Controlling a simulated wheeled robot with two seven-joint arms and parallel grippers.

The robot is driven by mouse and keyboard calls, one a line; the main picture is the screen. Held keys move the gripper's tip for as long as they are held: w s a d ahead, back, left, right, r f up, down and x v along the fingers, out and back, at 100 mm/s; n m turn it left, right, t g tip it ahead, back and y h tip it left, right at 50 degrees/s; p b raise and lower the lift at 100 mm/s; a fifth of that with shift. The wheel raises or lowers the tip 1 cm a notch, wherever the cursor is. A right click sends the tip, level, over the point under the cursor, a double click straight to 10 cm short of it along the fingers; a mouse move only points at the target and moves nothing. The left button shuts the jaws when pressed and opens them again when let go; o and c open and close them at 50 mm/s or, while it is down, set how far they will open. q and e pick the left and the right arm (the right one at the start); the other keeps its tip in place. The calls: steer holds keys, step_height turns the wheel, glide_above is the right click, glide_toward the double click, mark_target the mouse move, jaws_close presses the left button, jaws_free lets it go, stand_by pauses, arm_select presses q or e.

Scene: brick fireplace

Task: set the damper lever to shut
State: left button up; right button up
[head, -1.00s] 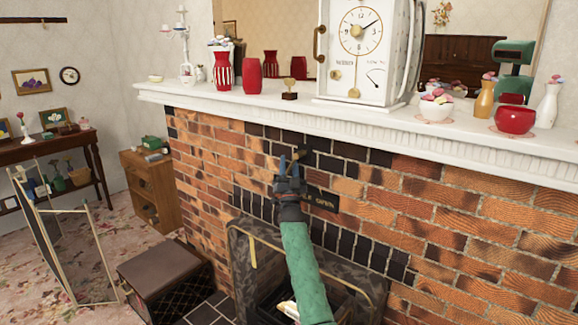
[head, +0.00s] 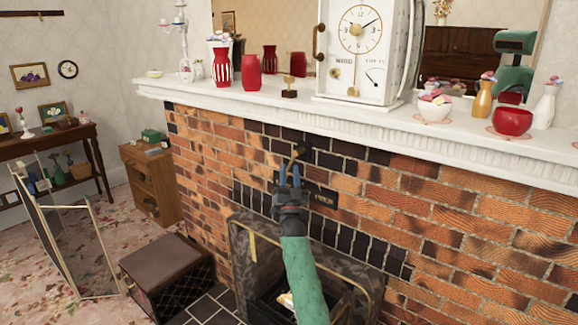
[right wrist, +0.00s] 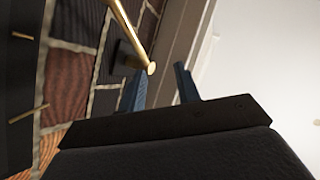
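The damper lever (head: 297,153) is a thin brass rod on a dark mount, set in the dark bricks under the white mantel. In the right wrist view the brass rod (right wrist: 133,35) comes down from the top and ends in a round tip. My right gripper (head: 289,172) is in front of the brickwork, just below the lever. In the right wrist view its two blue fingers (right wrist: 160,85) are apart with nothing between them. The rod's tip appears just beyond them, nearer the left finger; contact is not visible. My left gripper is out of view.
A dark plate (head: 322,196) with brass lettering is beside the gripper; I cannot read it clearly. The mantel (head: 350,119) juts out above, bearing a white clock (head: 358,60), vases and bowls. The firebox opening is below. A brown box (head: 166,268) stands on the floor at left.

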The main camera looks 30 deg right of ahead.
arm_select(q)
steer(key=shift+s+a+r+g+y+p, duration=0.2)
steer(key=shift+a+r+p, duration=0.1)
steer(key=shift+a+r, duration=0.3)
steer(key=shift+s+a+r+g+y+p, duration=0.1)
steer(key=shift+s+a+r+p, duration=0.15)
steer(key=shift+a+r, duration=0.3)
arm_select(e)
steer(key=shift+s+a, duration=0.35)
steer(key=shift+s, duration=0.4)
steer(key=shift+s+a, duration=0.4)
steer(key=shift+s, duration=0.35)
steer(key=shift+s+a, duration=0.35)
steer(key=shift+s, duration=0.4)
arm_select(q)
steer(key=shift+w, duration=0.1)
